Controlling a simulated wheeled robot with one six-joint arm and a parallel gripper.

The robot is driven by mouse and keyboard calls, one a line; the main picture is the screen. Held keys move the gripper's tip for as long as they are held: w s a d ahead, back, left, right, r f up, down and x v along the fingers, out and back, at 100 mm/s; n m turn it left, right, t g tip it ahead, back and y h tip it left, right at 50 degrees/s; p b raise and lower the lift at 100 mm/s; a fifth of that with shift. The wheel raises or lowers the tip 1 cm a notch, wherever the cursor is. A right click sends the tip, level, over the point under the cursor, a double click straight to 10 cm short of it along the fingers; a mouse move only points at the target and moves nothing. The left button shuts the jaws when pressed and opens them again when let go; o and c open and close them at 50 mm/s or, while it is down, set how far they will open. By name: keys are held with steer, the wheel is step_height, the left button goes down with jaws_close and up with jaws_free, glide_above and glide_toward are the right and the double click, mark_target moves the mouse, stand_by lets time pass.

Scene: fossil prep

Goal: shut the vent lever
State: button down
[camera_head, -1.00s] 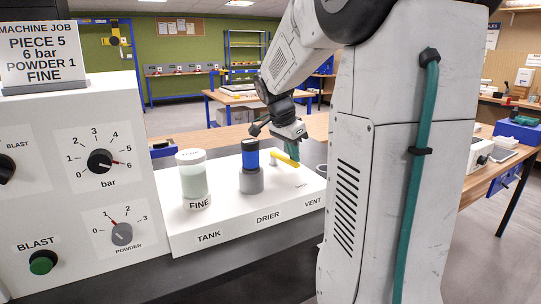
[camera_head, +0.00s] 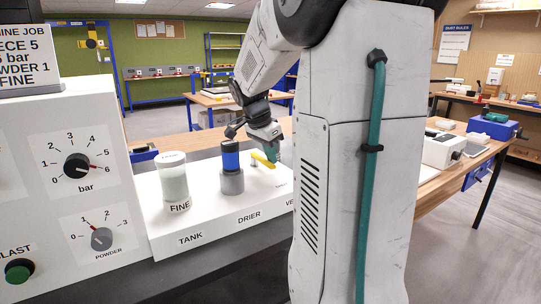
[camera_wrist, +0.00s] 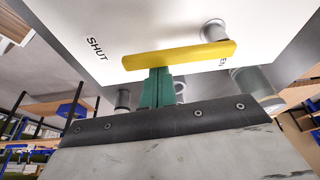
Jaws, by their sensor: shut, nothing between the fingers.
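The vent lever is a yellow bar (camera_head: 263,160) on the white bench unit, right of the blue-topped drier (camera_head: 231,165). In the wrist view the bar (camera_wrist: 185,55) lies across the picture, with a round grey post (camera_wrist: 213,31) by its right end. The word SHUT (camera_wrist: 96,48) is printed beyond its left end; a second label at right is mostly hidden. My gripper (camera_head: 274,157) is shut and empty beside the lever. In the wrist view its green fingertips (camera_wrist: 158,73) are at the bar's near side, left of its middle, seemingly touching it.
A clear FINE powder tank (camera_head: 173,182) stands left of the drier. The grey control panel (camera_head: 110,150) with dials is further left. My arm hides the unit's right end. A table (camera_head: 450,185) with equipment stands at right.

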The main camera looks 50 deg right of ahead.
mark_target(281, 170)
steer(key=d, duration=0.1)
steer(key=s+d, duration=0.1)
steer(key=d, duration=0.1)
steer(key=shift+s+d, duration=0.15)
steer(key=shift+d, duration=0.1)
steer(key=v, duration=1)
steer(key=s+a+f+n+t+y, duration=0.15)
steer(key=a+n, duration=0.25)
steer(key=a, duration=0.5)
steer(key=s+a+f+n+h, duration=0.1)
steer(key=s+a+n, duration=0.1)
steer(key=a+n, duration=0.45)
steer(key=s+a+f+n+y, duration=0.1)
steer(key=s+a+f+n, duration=0.3)
steer(key=a, duration=0.4)
steer(key=s+a+f+n+y, duration=0.2)
steer(key=s+a+f+n, duration=0.3)
steer(key=s+a, duration=0.3)
steer(key=shift+s+a+n+t, duration=0.2)
steer(key=shift+a+n+t, duration=0.25)
steer(key=shift+a+n, duration=0.25)
